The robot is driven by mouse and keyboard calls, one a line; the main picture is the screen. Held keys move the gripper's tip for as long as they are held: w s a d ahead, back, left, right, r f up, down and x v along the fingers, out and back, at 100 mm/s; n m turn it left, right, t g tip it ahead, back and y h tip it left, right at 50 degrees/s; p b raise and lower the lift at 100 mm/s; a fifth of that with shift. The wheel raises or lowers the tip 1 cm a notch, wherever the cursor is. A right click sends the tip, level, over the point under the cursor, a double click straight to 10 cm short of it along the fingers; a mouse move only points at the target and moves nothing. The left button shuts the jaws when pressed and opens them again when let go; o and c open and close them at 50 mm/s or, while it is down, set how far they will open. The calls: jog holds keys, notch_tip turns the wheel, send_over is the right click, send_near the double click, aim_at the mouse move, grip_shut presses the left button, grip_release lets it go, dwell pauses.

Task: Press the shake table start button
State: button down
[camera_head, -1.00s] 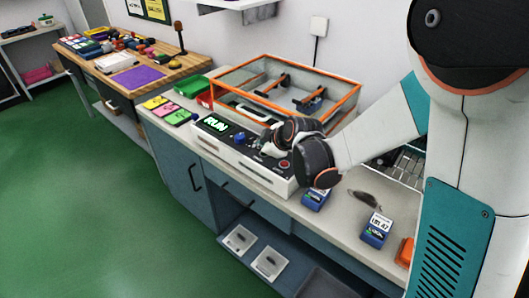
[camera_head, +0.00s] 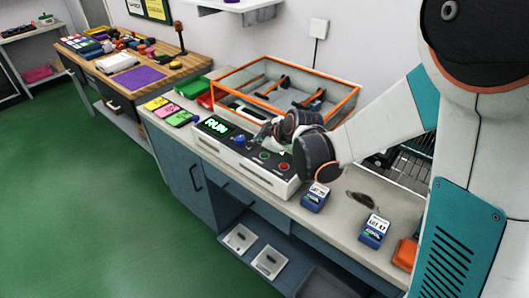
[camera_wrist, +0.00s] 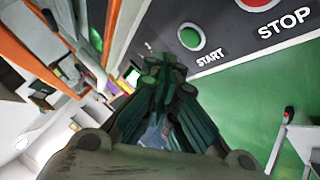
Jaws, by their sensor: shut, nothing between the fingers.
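The shake table's white control box (camera_head: 235,163) stands on the bench, its display lit with "RUN". The green start button (camera_head: 264,155) is on its dark top panel, left of the red stop button (camera_head: 284,167). In the wrist view the start button (camera_wrist: 191,37) is labelled START, with the stop button (camera_wrist: 258,3) at the top edge. My gripper (camera_head: 262,135) is shut and empty, above the back of the panel. In the wrist view its fingertips (camera_wrist: 163,62) are a little below and left of the start button, apparently apart from it.
The orange-framed shake table tray (camera_head: 330,112) stands behind the box. Blue labelled packs (camera_head: 315,197) and an orange item (camera_head: 405,254) lie on the bench at right. Pink and yellow cards (camera_head: 178,118) and a green bin (camera_head: 193,86) are at left.

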aim_at(263, 156)
jog(key=shift+r+p, duration=1)
jog(key=shift+r, duration=0.75)
jog(key=s+d+r+m+h, duration=0.1)
jog(key=s+d+r+m, duration=0.25)
jog(key=s+r, duration=0.2)
jog(key=s+d+r+m+h, duration=0.1)
jog(key=s+d+r+m, duration=0.25)
jog(key=s, duration=0.35)
jog(key=s+d+m+h, duration=0.1)
jog(key=s+d+m, duration=0.2)
jog(key=s, duration=0.5)
jog(key=s+d+r+m+g+h, duration=0.1)
jog(key=s+d+m, duration=0.3)
jog(key=s, duration=0.5)
